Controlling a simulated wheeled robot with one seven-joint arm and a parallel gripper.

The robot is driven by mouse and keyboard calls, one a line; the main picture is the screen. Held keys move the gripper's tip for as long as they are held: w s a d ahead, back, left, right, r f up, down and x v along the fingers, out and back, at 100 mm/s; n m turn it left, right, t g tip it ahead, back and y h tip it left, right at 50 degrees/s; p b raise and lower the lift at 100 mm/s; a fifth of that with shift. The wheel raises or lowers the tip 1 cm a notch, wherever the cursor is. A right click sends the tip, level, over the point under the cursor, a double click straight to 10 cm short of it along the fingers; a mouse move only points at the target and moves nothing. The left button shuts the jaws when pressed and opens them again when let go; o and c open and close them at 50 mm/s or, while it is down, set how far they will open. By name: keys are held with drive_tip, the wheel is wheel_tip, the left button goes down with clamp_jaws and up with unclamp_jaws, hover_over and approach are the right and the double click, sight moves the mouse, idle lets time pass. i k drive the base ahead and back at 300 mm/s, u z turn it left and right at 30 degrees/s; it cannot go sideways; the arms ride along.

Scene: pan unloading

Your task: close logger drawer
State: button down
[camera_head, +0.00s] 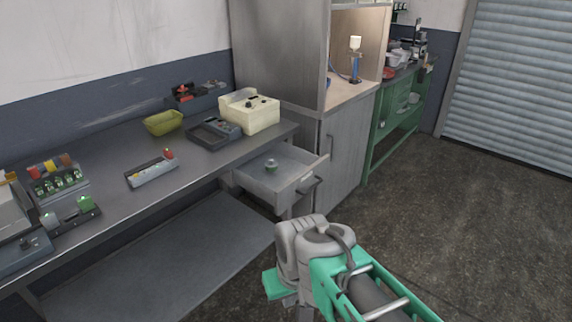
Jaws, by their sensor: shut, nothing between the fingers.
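The drawer (268,181) under the right end of the grey workbench is pulled out. Its front panel (303,187) faces right and carries a dark bar handle (310,186). A small round object with a green part (271,164) lies inside the drawer. My gripper (286,297) is at the bottom middle, below my grey wrist, in front of the drawer and apart from it. It is shut and empty. The wrist hides much of it, and its fingertips are hard to make out.
A cream box-shaped device (250,112) and a dark meter (215,131) stand on the workbench (110,205) above the drawer. A grey cabinet (345,150) stands close beyond the drawer. A lower shelf (165,265) runs under the bench. Floor at right is clear.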

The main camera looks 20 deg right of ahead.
sight(299, 170)
drive_tip(key=u, duration=0.3)
drive_tip(key=i, duration=1.5)
drive_tip(key=z, duration=0.6)
